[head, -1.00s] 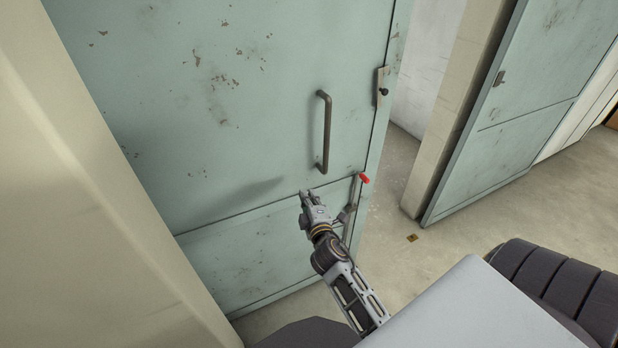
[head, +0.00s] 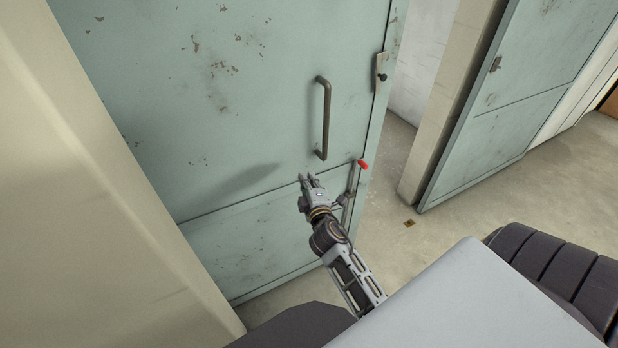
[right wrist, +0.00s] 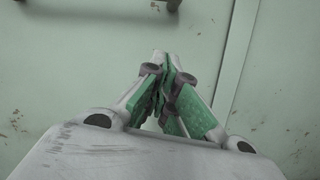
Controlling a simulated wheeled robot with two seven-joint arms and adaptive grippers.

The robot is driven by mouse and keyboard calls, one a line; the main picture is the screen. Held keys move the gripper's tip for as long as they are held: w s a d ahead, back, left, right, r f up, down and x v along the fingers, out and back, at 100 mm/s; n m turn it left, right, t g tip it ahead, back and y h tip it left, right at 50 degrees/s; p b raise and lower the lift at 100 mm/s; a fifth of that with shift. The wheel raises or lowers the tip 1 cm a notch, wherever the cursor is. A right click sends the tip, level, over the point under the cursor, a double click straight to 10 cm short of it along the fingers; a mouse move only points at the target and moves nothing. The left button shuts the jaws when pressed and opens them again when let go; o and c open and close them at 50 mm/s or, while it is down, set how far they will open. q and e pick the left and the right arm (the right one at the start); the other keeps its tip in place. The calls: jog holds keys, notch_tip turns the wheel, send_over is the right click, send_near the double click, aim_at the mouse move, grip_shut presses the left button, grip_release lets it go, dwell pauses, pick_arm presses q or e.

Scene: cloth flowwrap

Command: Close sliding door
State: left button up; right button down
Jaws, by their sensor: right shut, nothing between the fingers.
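The sliding door (head: 255,110) is a pale green, scuffed metal panel filling the left and middle of the head view. Its dark bar handle (head: 323,118) stands upright near the door's right side. My right gripper (head: 308,178) is below and slightly left of the handle, in front of the door, and apart from the handle. In the right wrist view its fingers (right wrist: 168,85) are together with nothing between them, facing the green surface. A gap shows between the door's right edge and the pale post. My left gripper is not in view.
A red-tipped lever (head: 362,165) and a small latch (head: 381,75) sit at the door's right edge. A beige wall (head: 110,180) stands at the left. Another green door (head: 520,100) stands at the right.

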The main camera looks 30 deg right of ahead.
aim_at(300, 153)
jog(key=p+x, duration=0.1)
jog(key=x, duration=0.7)
jog(key=shift+w+d+r, duration=0.1)
jog(key=shift+w+r, duration=0.05)
jog(key=shift+w, duration=0.2)
jog(key=shift+w+d+p, duration=0.15)
jog(key=shift+d+p, duration=0.2)
jog(key=shift+d+f+p, duration=0.2)
jog(key=shift+d+f, duration=0.05)
jog(key=shift+d, duration=0.6)
jog(key=shift+d+f+p, duration=0.15)
jog(key=shift+d+f, duration=0.05)
jog(key=shift+d, duration=0.6)
jog(key=shift+d, duration=0.1)
